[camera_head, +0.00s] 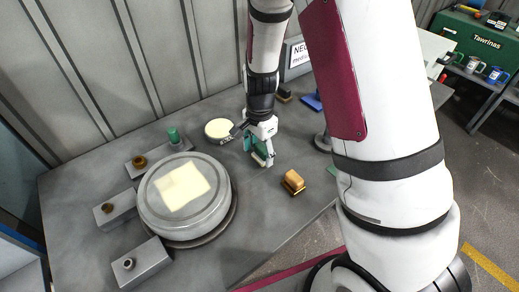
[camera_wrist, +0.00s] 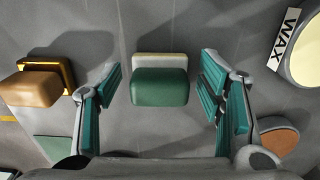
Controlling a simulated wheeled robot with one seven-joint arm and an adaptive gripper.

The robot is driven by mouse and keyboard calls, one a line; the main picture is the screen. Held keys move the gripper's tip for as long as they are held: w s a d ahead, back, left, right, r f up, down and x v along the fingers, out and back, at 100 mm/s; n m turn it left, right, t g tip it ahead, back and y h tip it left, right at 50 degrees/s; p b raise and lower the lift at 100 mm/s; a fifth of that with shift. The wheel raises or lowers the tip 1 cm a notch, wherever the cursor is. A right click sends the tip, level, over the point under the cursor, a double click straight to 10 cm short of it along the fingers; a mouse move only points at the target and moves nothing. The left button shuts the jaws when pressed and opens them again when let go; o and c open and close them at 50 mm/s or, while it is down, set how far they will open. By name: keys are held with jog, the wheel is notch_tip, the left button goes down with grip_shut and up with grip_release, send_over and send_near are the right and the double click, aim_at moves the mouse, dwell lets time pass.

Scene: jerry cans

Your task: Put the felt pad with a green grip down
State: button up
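The felt pad with a green grip (camera_wrist: 160,88) shows in the wrist view, a rounded green block on a cream-white base. It appears to rest on the grey tabletop. My gripper (camera_wrist: 161,76) is open around it, one teal finger on each side, with a visible gap between each finger and the green grip. In the head view my gripper (camera_head: 260,152) is low over the middle of the table, and I cannot clearly tell the pad from the teal fingers there.
A tan-gripped block with a gold base (camera_head: 293,182) stands close by; it also shows in the wrist view (camera_wrist: 34,88). A cream-topped round tin (camera_head: 218,128) is behind left. A large grey round can (camera_head: 210,210) and grey knobbed blocks (camera_head: 142,262) fill the left.

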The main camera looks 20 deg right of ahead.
aim_at(260, 149)
jog(key=s+r+n+t, duration=0.1)
jog(key=s+r+n, duration=0.25)
jog(key=r, duration=0.85)
jog(key=s+r+n+t, duration=0.1)
jog(key=s+r+n, duration=0.25)
jog(key=r, duration=0.85)
jog(key=s+r+n+t, duration=0.1)
jog(key=s+r+n, duration=0.1)
jog(key=s, duration=0.4)
jog(key=s+d+r+n+t, duration=0.1)
jog(key=s+r+n+t, duration=0.1)
jog(key=s+n, duration=0.3)
jog(key=s+r, duration=0.1)
jog(key=s, duration=0.1)
jog(key=shift+s+r, duration=0.3)
